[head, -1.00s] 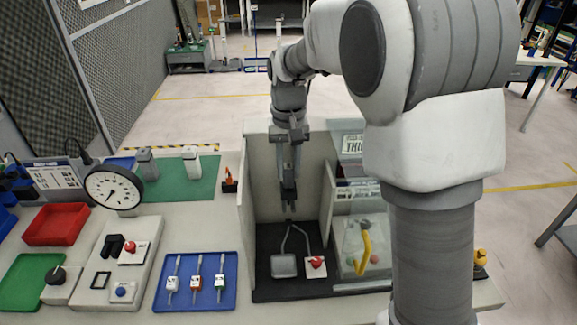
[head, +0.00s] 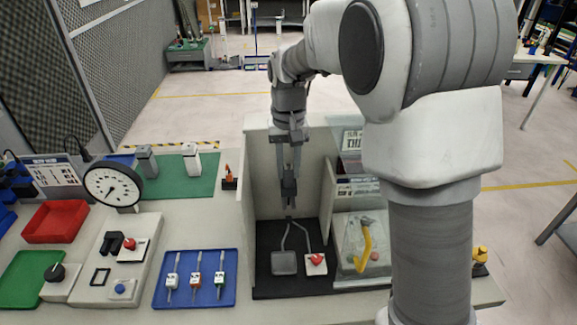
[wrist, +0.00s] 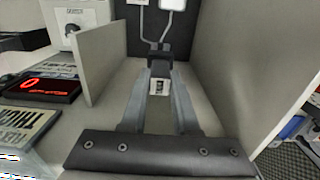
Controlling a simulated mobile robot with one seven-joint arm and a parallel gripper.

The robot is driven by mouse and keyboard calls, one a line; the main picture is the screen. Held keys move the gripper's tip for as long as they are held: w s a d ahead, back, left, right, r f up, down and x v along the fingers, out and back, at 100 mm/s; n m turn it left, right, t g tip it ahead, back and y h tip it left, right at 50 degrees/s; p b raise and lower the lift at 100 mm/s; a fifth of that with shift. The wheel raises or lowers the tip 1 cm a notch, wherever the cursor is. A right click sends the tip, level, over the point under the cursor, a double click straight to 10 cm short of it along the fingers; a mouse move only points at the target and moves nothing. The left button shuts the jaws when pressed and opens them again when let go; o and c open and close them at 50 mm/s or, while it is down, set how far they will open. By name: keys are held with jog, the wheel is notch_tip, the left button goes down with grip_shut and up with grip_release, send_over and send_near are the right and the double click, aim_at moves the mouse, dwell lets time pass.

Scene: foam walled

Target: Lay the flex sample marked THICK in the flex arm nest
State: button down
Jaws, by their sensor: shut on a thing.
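My gripper (head: 289,187) is inside the walled bay, above its black floor. In the wrist view my gripper (wrist: 160,60) is shut on a small piece with a white label (wrist: 159,87), which I take for the flex sample. The label's dark marks are too small to read. The fingers hide much of the piece. Below the gripper in the head view, a grey square pad (head: 285,263) and a red-button box (head: 316,264) sit on the black floor, with thin grey leads running to them. I cannot tell for certain which part is the flex arm nest.
The bay's left wall (head: 246,225) and back wall stand close around my gripper. A blue tray (head: 232,298) with several labelled pieces, a dial gauge (head: 112,187) and a red tray (head: 57,222) are left.

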jog(key=shift+f+b, duration=0.5)
jog(key=shift+f, duration=0.3)
jog(key=c, duration=0.6)
grip_release()
jog(key=shift+r, duration=0.1)
notch_tip(320, 180, up, 17)
jog(key=shift+r+p, duration=0.2)
jog(key=shift+p, duration=0.55)
jog(key=shift+s+d, duration=0.1)
